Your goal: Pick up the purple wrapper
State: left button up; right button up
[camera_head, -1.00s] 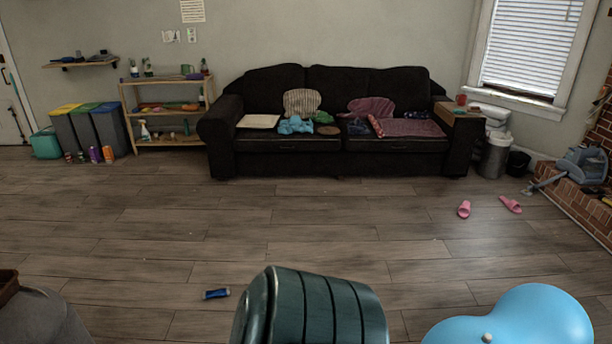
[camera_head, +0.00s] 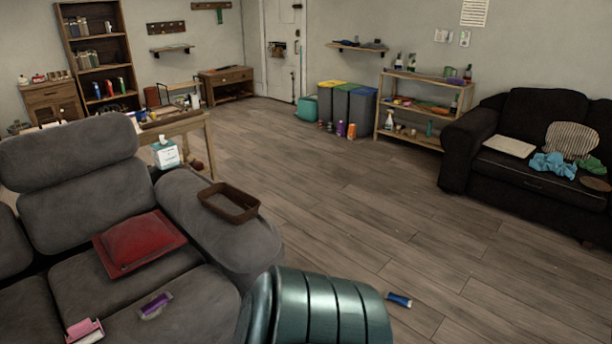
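A small purple wrapper (camera_head: 156,304) with pale, clear-looking ends lies on the seat of the grey sofa (camera_head: 70,293), near the bottom left of the head view. It lies in front of a red cushion (camera_head: 138,243) and to the right of a pink item (camera_head: 85,331). Neither of my grippers shows in the head view, so nothing is seen touching the wrapper.
The grey sofa's armrest carries a brown tray (camera_head: 229,214). A wooden table (camera_head: 184,128) stands behind the sofa. A blue can-like item (camera_head: 398,299) lies on the floor. The wooden floor between the grey sofa and the black sofa (camera_head: 520,185) is mostly clear.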

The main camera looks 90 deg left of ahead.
aim_at(148, 309)
jog(key=u, duration=3.9)
